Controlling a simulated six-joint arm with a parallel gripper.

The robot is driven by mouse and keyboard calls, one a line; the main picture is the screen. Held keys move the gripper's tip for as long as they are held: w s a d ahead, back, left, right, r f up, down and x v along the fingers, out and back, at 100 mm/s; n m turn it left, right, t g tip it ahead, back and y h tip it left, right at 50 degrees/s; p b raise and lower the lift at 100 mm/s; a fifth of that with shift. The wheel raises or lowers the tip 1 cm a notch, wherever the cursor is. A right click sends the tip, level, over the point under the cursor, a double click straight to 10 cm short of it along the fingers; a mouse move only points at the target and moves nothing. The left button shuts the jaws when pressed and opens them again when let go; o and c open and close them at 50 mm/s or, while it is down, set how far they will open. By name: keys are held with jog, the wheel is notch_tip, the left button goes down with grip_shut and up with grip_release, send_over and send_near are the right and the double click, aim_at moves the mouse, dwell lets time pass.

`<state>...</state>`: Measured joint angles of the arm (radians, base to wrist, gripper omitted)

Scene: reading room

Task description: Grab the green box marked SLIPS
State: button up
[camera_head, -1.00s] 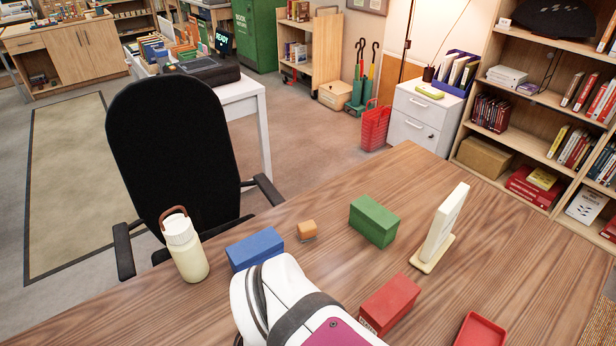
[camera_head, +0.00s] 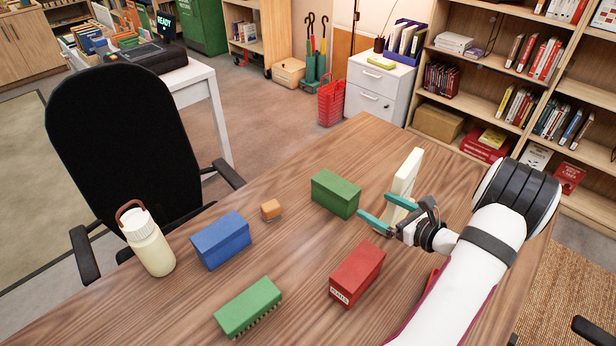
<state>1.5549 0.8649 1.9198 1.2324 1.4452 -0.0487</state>
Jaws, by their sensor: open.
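Two green objects are on the wooden table (camera_head: 300,240). A plain green box (camera_head: 336,193) sits near the far edge, left of my gripper. A longer green block (camera_head: 248,306), with a row of dark bristle-like marks along its lower edge, lies at the front. I can read no SLIPS marking on either. My gripper (camera_head: 379,209) has teal fingers spread apart, with nothing between them. It is just right of the far green box, apart from it, and partly in front of the cream upright panel.
A red box (camera_head: 357,273) with a white label, a blue box (camera_head: 221,240), a small orange block (camera_head: 271,209) and a cream bottle (camera_head: 148,243) stand on the table. The cream panel (camera_head: 408,172) stands beside my gripper. A black chair (camera_head: 125,140) is at the far left edge.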

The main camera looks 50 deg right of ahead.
aim_at(340, 187)
jog(key=x, duration=1)
jog(key=d+f+x, duration=0.1)
jog(key=x, duration=0.4)
jog(key=shift+f, duration=0.1)
jog(key=shift+a, duration=0.1)
grip_shut()
